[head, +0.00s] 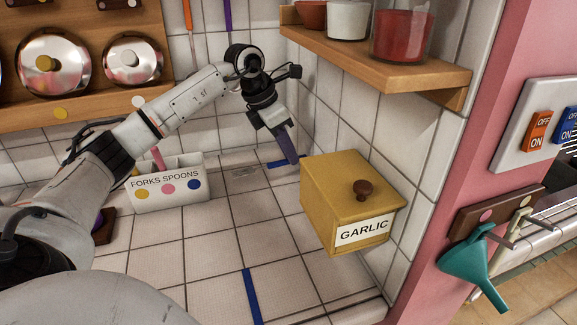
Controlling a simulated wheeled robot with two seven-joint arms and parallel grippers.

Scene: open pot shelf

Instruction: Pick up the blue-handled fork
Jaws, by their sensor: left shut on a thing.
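My left gripper (275,124) hangs above the back of the counter, pointing down and slightly right, to the left of the garlic box. It is shut on a dark blue-purple piece (287,147) that sticks out below the fingers. This looks like the handle of the blue-handled fork; I cannot make out any tines. The white holder marked FORKS SPOONS (168,205) stands on the counter behind my left forearm. A pink handle (158,158) rises from it, and no blue handle shows there. My right gripper is not in view.
The yellow garlic box (343,203) stands right of my gripper. A wooden shelf (385,62) with pots juts out above right. A blue strip (252,296) lies on the front tiles. A teal funnel (472,262) hangs at right. The middle tiles are clear.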

